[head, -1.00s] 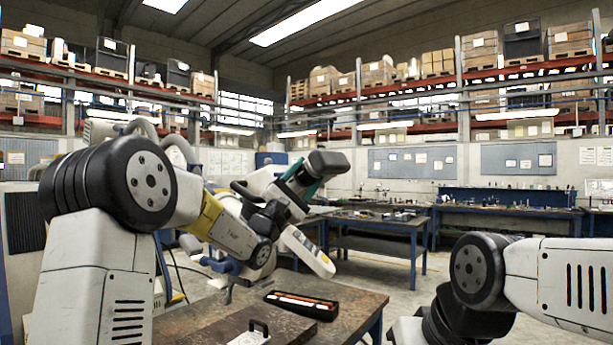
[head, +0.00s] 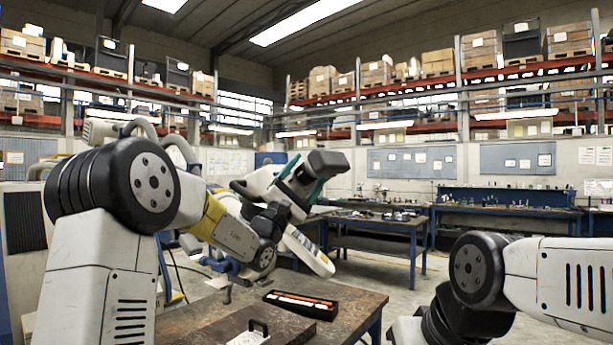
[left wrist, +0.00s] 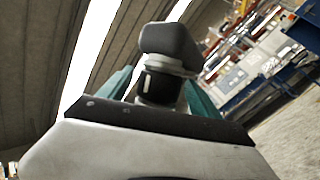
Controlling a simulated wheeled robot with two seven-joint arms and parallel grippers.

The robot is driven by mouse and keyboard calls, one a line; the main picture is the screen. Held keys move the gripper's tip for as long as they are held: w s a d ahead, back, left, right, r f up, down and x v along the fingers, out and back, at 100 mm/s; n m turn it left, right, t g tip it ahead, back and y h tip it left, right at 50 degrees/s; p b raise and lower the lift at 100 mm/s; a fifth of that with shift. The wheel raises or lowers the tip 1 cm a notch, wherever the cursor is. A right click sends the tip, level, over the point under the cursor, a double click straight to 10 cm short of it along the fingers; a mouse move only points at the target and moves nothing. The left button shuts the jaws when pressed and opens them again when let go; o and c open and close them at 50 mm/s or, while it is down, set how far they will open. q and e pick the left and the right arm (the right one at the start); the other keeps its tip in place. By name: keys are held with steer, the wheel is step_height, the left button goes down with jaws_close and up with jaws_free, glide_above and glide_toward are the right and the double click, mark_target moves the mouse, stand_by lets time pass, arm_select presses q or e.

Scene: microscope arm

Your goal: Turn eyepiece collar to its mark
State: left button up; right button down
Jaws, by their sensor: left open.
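The dark eyepiece (head: 328,162) shows at the tip of my left gripper in the head view. In the left wrist view its black eyecup (left wrist: 168,42) stands above a black collar (left wrist: 158,86) with a short white mark (left wrist: 146,83). A pale ring lies between eyecup and collar. My left gripper (head: 302,186) has teal fingers, one on each side of the collar in the left wrist view (left wrist: 155,92). The fingers look apart; whether they touch the collar I cannot tell. My right gripper is not visible.
A worn bench (head: 350,308) stands below, bearing a black tray of orange-and-white sticks (head: 299,301) and a flat plate with a black handle (head: 257,328). Another workbench (head: 385,224) stands behind. Open floor lies to the right of the near bench.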

mark_target(301, 182)
arm_select(q)
steer(key=v, duration=0.7)
steer(key=shift+s+a+f, duration=0.25)
steer(key=s+d+f+m+g+h, duration=0.1)
steer(key=s+d+f+m+g, duration=0.2)
steer(key=s+d+m+g, duration=0.45)
steer(key=s+d+f+m+g+h, duration=0.15)
steer(key=s+d+m+g, duration=0.25)
steer(key=s+g, duration=0.55)
steer(key=s+a+f+m+g+y, duration=0.1)
steer(key=s+f+m+y, duration=0.1)
steer(key=s+f+y, duration=0.45)
steer(key=s+a+f+m+y, duration=0.1)
steer(key=s+a+f+y, duration=0.4)
steer(key=s+a+f, duration=0.35)
steer(key=a+f+m+t+y, duration=0.1)
steer(key=a+f+t+y, duration=0.2)
steer(key=a, duration=0.9)
steer(key=shift+w+f+t+y, duration=0.3)
steer(key=shift+w+f+y, duration=0.25)
steer(key=shift+y, duration=0.55)
steer(key=shift+s+a+f, duration=0.1)
steer(key=shift+a, duration=0.05)
